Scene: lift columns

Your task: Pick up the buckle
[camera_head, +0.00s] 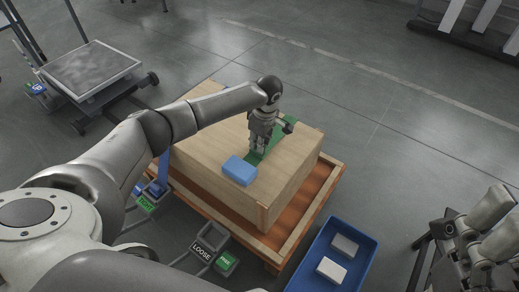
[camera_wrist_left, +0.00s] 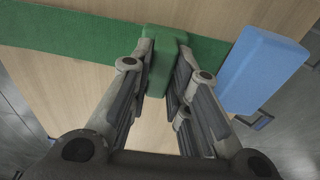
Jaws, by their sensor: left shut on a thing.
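A green block (camera_wrist_left: 164,66), which looks like the buckle, sits at the green strap (camera_wrist_left: 75,38) on the wooden crate. My left gripper (camera_wrist_left: 163,72) is shut on this green block, with a finger on each side. In the head view the left gripper (camera_head: 258,148) points down at the crate top beside a blue block (camera_head: 239,170), and it hides most of the green block. The blue block (camera_wrist_left: 262,70) is close to the right of the fingers in the wrist view, apart from them. My right gripper (camera_head: 480,240) is at the lower right, away from the crate.
The wooden crate (camera_head: 205,140) stands on an orange-brown pallet (camera_head: 318,200). A blue bin (camera_head: 362,252) with two pale blocks is at its right front. A grey-topped cart (camera_head: 92,68) is at upper left.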

